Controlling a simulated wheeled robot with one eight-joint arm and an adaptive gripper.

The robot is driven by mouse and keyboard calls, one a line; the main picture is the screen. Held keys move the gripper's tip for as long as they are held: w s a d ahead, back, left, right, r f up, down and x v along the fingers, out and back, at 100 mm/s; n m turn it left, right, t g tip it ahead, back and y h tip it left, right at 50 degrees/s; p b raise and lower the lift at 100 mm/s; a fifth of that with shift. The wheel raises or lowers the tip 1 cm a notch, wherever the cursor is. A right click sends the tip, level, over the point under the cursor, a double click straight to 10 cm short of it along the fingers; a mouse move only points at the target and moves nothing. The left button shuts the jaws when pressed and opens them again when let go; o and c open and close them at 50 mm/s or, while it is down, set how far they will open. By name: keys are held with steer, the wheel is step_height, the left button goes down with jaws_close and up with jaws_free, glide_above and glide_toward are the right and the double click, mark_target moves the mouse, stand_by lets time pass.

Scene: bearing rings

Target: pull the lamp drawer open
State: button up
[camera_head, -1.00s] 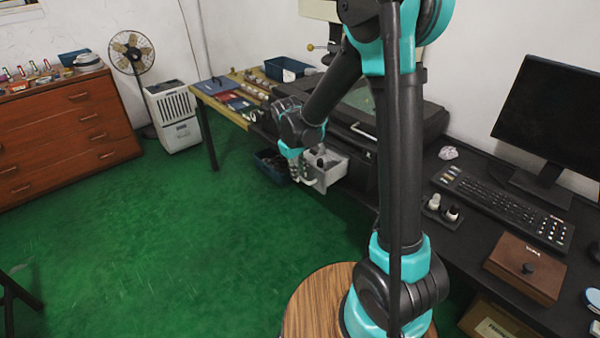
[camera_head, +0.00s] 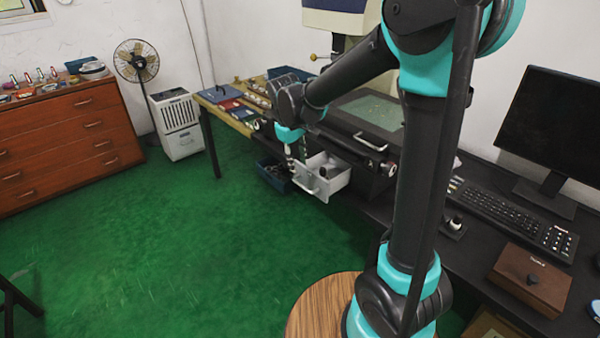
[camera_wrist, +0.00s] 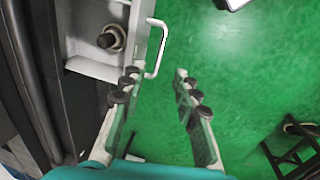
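The lamp drawer (camera_head: 338,184) is a light grey box standing out from the dark machine, pulled open with its inside showing. A dark rounded thing lies in it; in the wrist view the drawer (camera_wrist: 92,68) shows at top left with a round grey-and-dark part inside. Its pale bar handle (camera_wrist: 160,48) stands off the front. My gripper (camera_head: 298,172) is at the drawer's front, pointing down. In the wrist view my gripper (camera_wrist: 155,76) has its fingers apart with green floor between them. The handle appears just beyond the fingertips; contact cannot be told.
A blue bin (camera_head: 272,176) sits below the bench, left of the drawer. The black desk (camera_head: 470,240) with keyboard (camera_head: 512,215) and wooden box (camera_head: 529,278) is at right. The green floor (camera_head: 180,250) in front is clear. A stool (camera_wrist: 296,145) shows in the wrist view.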

steer(key=shift+s+a+r, duration=0.1)
steer(key=shift+r, duration=0.55)
steer(key=shift+s+a+r, duration=0.1)
steer(key=shift+r, duration=0.55)
steer(key=s+d+f+m+t, duration=0.1)
steer(key=s+d+f+m, duration=0.3)
steer(key=s+d, duration=0.5)
steer(key=s+d+f+m+t+y, duration=0.1)
steer(key=s+d+f+m, duration=0.3)
steer(key=s+d, duration=0.5)
step_height(320, 180, down, 2)
steer(key=shift+s+d+f+t+y, duration=0.2)
steer(key=shift+d+t+y, duration=0.1)
steer(key=shift+t, duration=0.1)
